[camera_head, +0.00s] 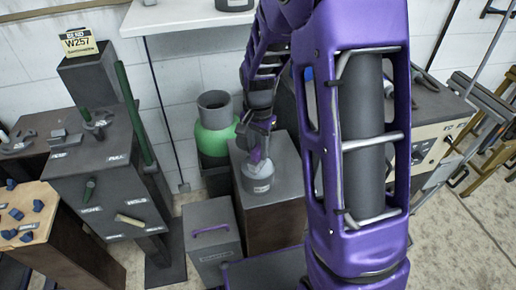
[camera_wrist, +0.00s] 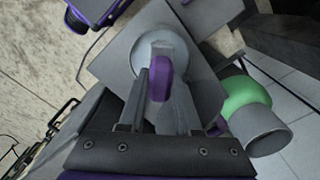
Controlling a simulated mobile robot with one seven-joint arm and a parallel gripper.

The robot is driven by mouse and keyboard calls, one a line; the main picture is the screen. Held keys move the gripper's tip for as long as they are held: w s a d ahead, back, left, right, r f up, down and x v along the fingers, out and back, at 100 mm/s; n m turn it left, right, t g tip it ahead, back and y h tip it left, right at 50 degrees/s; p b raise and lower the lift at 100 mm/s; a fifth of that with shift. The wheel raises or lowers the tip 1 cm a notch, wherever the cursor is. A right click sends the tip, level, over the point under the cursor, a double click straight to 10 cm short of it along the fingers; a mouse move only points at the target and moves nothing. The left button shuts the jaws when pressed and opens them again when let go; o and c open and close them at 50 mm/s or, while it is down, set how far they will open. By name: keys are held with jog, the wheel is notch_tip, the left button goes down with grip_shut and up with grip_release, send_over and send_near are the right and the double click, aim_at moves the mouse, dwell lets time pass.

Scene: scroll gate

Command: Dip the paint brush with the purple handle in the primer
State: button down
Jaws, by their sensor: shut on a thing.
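My gripper (camera_head: 262,122) is shut on the paint brush with the purple handle (camera_head: 256,155), above a grey pot (camera_head: 258,178). In the wrist view the purple handle (camera_wrist: 158,78) stands between my gripper's fingers (camera_wrist: 161,98), with the round pot (camera_wrist: 165,46) behind it. The brush points down at the pot. Its bristles are hidden, so I cannot tell whether they are inside the pot or just above it. The pot looks like the primer container, but its label is too small to read. It stands on a grey-topped box (camera_head: 284,192).
A green and grey round vessel (camera_head: 213,140) stands close to the left of the box. A grey bin with a purple handle (camera_head: 211,262) is in front. A dark cabinet with labels (camera_head: 75,180) stands at left. A white shelf (camera_head: 190,17) is above at the back.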

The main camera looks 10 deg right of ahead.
jog(key=shift+r+p, duration=2.75)
jog(key=shift+r, duration=0.75)
